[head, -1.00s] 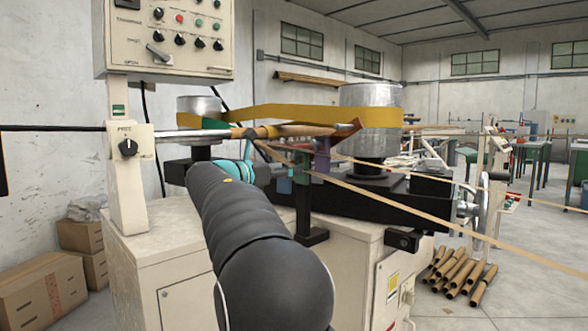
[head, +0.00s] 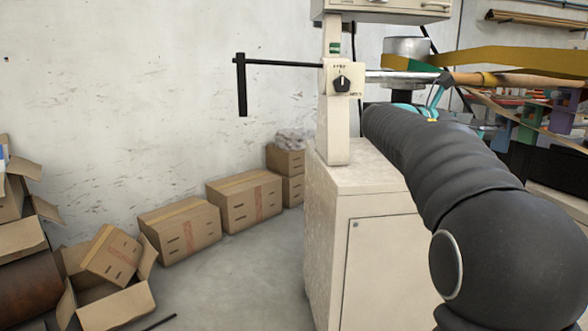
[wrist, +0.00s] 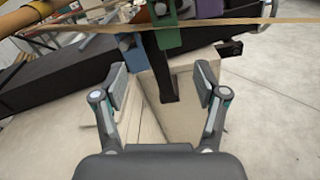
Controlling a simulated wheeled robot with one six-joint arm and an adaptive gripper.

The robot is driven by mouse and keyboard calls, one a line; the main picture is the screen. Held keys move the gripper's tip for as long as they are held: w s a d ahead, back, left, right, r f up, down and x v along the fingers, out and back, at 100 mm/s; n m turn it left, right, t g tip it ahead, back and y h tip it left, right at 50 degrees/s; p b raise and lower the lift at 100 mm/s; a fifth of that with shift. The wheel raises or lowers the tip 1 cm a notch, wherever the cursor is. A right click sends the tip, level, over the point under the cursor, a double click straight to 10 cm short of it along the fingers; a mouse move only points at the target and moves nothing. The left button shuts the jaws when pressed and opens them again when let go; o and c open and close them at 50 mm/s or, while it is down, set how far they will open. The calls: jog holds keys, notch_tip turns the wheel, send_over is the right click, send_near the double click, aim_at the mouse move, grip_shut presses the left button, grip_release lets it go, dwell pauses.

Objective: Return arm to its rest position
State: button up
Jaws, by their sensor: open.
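My gripper (wrist: 160,92) shows in the wrist view with its two fingers spread apart and nothing between them. Beyond the fingers are the winder's cream cabinet (wrist: 195,105), a black post and blue, purple and green guide blocks. In the head view my black arm reaches from the lower right toward the winder (head: 335,200). The gripper is mostly hidden behind the arm there, beside the metal mandrel (head: 400,77) and the brown tube on it (head: 500,79).
A yellow belt (head: 490,60) runs from a metal drum (head: 407,48) above the tube. A paper strip (wrist: 200,24) crosses close above the fingers. Cardboard boxes (head: 180,229) line the wall at left. Bare floor lies between the boxes and the winder.

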jog(key=s+a+f+m+y, duration=0.2)
jog(key=f+m+y, duration=0.1)
jog(key=f, duration=0.4)
jog(key=s+a+f+m+t+y, duration=0.1)
jog(key=a+f+m+y, duration=0.15)
jog(key=f, duration=0.45)
jog(key=s+a+f+m+y, duration=0.2)
jog(key=a+f+y, duration=0.1)
jog(key=f, duration=0.4)
jog(key=s+a+f+m+t+y, duration=0.1)
jog(key=s+a+f+m+y, duration=0.3)
jog(key=s+a, duration=0.5)
jog(key=s+a+f+m+t+y, duration=0.1)
jog(key=s+a+f+m+y, duration=0.4)
jog(key=s+a, duration=0.4)
jog(key=s, duration=0.7)
jog(key=shift+a+f+t+p, duration=0.2)
jog(key=shift+a+t+p, duration=0.1)
jog(key=shift+a+t, duration=0.1)
jog(key=shift+m, duration=0.25)
